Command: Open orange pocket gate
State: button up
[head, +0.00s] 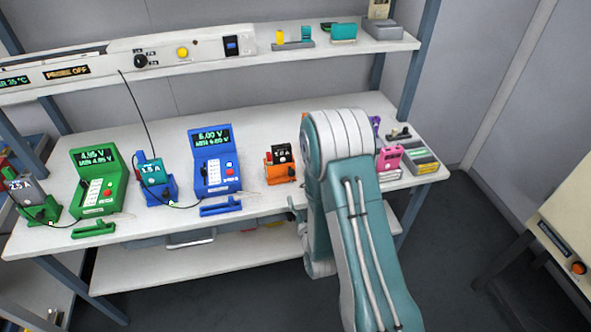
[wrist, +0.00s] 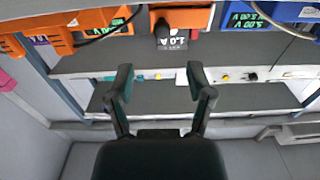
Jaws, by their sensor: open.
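The orange pocket (head: 280,174) stands on the bench between the blue tester and my arm. The gate's position is too small to tell. My gripper (wrist: 160,78) is open and empty, apart from the pocket. In the head view my arm hides most of the gripper.
A blue pocket (head: 157,186) and a green tester (head: 95,182) stand further left. An orange tester (wrist: 92,20) shows in the wrist view. A pink holder (head: 389,160) stands right of my arm.

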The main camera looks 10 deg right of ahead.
aim_at(292, 175)
jog(key=w, duration=1)
jog(key=shift+w+a, duration=0.1)
jog(key=shift+w, duration=0.1)
grip_shut()
